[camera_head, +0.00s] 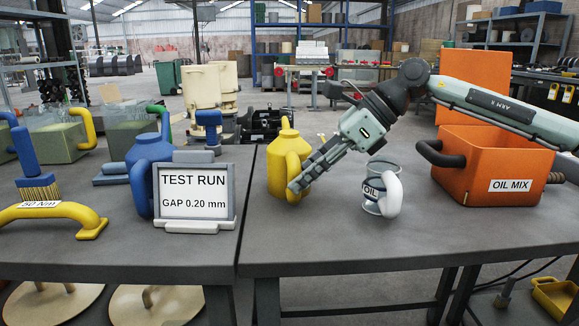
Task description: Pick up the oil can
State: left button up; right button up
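A small can labelled OIL (371,191), grey with a white handle (391,197), stands upright on the right-hand table. My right gripper (296,187) reaches down and left over the table, left of the OIL can and apart from it. Its fingers pass in front of a yellow jug (282,163) and hide part of its right side and handle. The fingers overlap from this angle, so I cannot tell whether they are open, shut or touching the jug. My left gripper is not in view.
An orange crate labelled OIL MIX (480,182) stands right of the can. A TEST RUN sign (196,193), a blue jug (145,165), a brush (36,185) and a yellow handle labelled 50 Nm (52,211) are on the left table. The right table's front is clear.

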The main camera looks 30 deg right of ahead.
grip_shut()
jog(key=shift+r, duration=0.15)
